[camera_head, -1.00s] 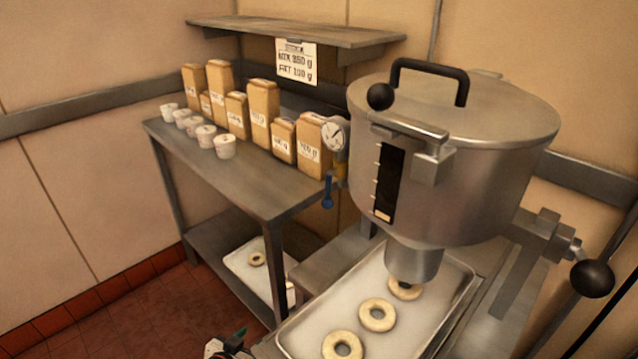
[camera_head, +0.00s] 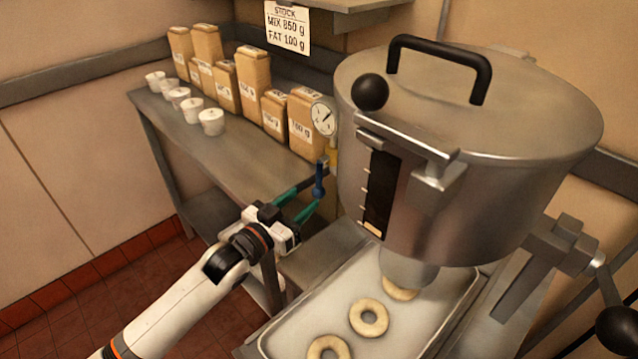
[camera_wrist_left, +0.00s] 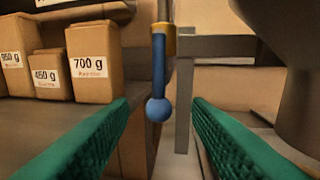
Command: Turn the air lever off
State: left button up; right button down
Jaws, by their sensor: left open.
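The air lever (camera_head: 319,180) is a small blue handle with a ball end, hanging down from a brass valve (camera_head: 332,158) below the round pressure gauge (camera_head: 324,117). In the left wrist view the lever (camera_wrist_left: 158,75) points straight down from the brass fitting (camera_wrist_left: 162,40). My left gripper (camera_head: 312,199) is open at the lever in the head view. In the left wrist view its green fingers (camera_wrist_left: 160,125) stand apart, with the lever's ball showing between them, nearer the left finger. I cannot tell whether either finger touches it. My right gripper is not in view.
The large steel hopper (camera_head: 450,190) stands just right of the lever, above a tray (camera_head: 400,325) with dough rings. A steel table (camera_head: 225,150) with paper bags (camera_head: 254,80) and white cups (camera_head: 211,121) is to the left. Open floor lies at lower left.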

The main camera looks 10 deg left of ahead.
aim_at(317, 189)
pick_arm(q)
jog(key=x, duration=0.7)
jog(key=shift+f, duration=0.1)
